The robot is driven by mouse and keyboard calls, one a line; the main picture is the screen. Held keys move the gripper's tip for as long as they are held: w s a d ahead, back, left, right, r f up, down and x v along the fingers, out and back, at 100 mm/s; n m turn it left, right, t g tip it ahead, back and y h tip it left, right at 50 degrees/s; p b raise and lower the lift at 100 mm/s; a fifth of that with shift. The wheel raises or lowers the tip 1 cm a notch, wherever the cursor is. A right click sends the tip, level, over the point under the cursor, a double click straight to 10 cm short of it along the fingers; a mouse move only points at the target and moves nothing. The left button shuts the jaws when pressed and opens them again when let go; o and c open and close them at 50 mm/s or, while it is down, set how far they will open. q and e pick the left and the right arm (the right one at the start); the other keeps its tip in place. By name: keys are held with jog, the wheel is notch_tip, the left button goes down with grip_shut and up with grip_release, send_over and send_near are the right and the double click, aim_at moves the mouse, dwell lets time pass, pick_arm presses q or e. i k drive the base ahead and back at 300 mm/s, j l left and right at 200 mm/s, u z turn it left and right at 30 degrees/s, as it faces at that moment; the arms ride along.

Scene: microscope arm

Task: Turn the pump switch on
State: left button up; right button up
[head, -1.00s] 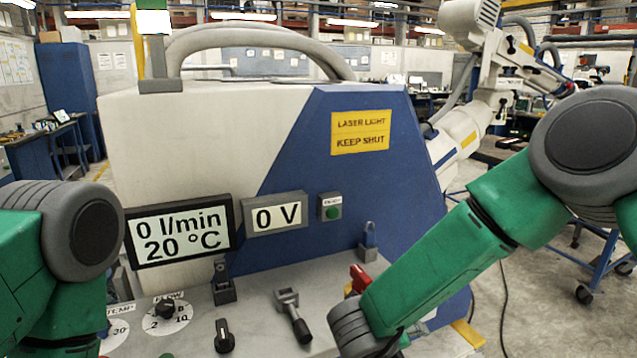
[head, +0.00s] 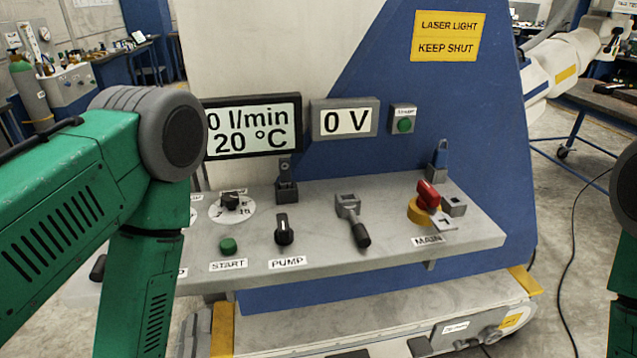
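The pump switch (head: 284,231) is a black rotary knob on the grey control shelf, just above the PUMP label (head: 287,262). Its white pointer mark faces up, away from the shelf's front edge. Both arms show as green links, the left one covering the left end of the panel and the right one only at the right edge. Neither gripper is in the picture, and nothing touches the knob.
The shelf also holds a green START button (head: 228,246), a flow dial (head: 232,203), a black-handled lever (head: 353,220) and a red MAIN switch (head: 428,196). Space before the shelf's middle is clear.

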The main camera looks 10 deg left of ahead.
aim_at(284, 236)
jog(key=k+j+z, duration=0.3)
jog(key=j+z, duration=0.15)
jog(key=k+j+z, duration=0.4)
jog(key=i+l, duration=0.1)
jog(key=i, duration=0.4)
